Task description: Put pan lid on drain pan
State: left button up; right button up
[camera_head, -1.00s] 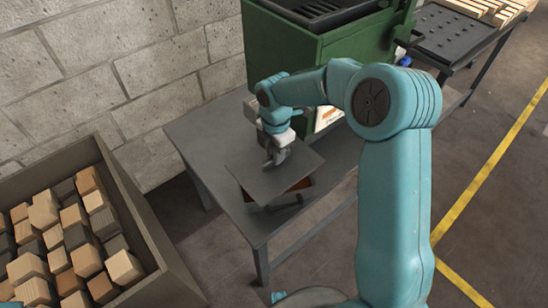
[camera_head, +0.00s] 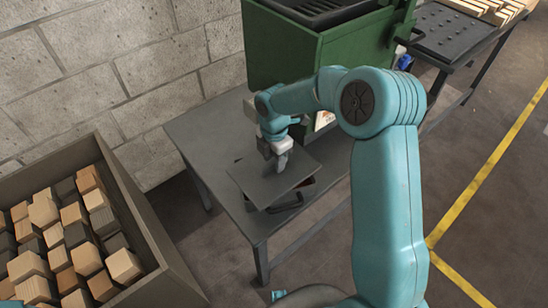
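The pan lid (camera_head: 261,188) is a flat dark grey square plate over the front part of the grey table. My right gripper (camera_head: 282,162) reaches down to the middle of its top, and its fingers appear shut on the lid there. The grip point is small and partly hidden. The drain pan (camera_head: 291,201) is under the lid. Only a dark edge and a little red-brown show at the lid's front right side. I cannot tell whether lid and pan touch. My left gripper is not in view.
The grey table (camera_head: 205,128) stands against a block wall. A green machine (camera_head: 290,60) stands at its back. A bin (camera_head: 150,225) of wooden blocks is at the left. A dark perforated table (camera_head: 450,35) is at the back right.

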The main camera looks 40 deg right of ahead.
jog(key=shift+w+r, duration=0.1)
jog(key=shift+r, duration=0.4)
notch_tip(320, 180, up, 11)
jog(key=p, duration=0.1)
jog(key=shift+r, duration=0.2)
jog(key=shift+f, duration=0.1)
